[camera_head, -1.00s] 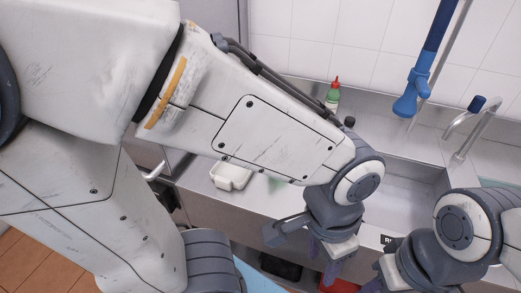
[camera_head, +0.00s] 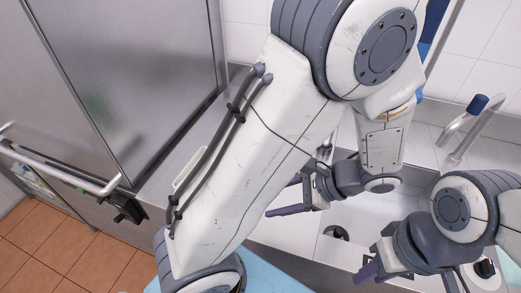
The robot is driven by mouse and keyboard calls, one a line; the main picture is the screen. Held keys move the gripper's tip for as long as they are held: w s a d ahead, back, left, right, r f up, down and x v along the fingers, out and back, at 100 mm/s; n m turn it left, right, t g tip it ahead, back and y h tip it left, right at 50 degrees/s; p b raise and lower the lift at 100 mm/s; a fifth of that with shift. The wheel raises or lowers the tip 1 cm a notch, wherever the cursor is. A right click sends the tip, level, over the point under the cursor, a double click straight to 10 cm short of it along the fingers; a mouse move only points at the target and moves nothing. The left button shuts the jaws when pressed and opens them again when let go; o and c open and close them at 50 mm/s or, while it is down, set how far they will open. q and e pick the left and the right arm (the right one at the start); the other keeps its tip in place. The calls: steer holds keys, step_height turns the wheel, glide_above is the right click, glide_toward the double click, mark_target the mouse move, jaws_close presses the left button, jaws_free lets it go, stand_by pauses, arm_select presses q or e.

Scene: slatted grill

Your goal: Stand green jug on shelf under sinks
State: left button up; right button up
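No green jug can be made out in the head view now, and my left arm covers much of the middle. The shelf under the sinks is not visible either. The sinks show from above, with a pale basin (camera_head: 300,236) behind my arms and a dark drain in it. My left gripper (camera_head: 284,198) is over the basin, with its purple fingers apart and nothing seen between them. My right gripper (camera_head: 378,270) is at the lower right, beside the basin. A purple finger shows on it, but its opening is unclear and no held object is visible.
A steel cabinet (camera_head: 130,70) with a bar handle (camera_head: 62,166) stands at the left. Tiled floor (camera_head: 60,245) is clear at the lower left. A faucet (camera_head: 465,135) rises at the right. A light blue surface (camera_head: 275,275) shows at the bottom.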

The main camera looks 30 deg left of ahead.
arm_select(q)
steer(key=w+a+f+m+t+y, duration=0.1)
steer(key=w+a+f+m+y, duration=0.2)
steer(key=w+a+f+y, duration=0.1)
steer(key=w+a+f+m+t+y+b, duration=0.1)
steer(key=w+a+f+m+y, duration=0.2)
steer(key=w+a+f+y, duration=0.1)
steer(key=shift+w+a+y, duration=0.15)
steer(key=shift+a+y, duration=0.15)
steer(key=shift+w+a+m, duration=0.15)
steer(key=shift+a+m, duration=0.15)
steer(key=shift+t, duration=0.4)
steer(key=a+p, duration=0.1)
steer(key=a, duration=0.4)
steer(key=a+p, duration=0.2)
steer(key=a, duration=0.1)
steer(key=a+p, duration=0.1)
steer(key=shift+s+a+r, duration=0.2)
steer(key=shift+s+r, duration=0.05)
steer(key=shift+s, duration=0.1)
steer(key=shift+a+f, duration=0.15)
steer(key=shift+a, duration=0.2)
jaws_close()
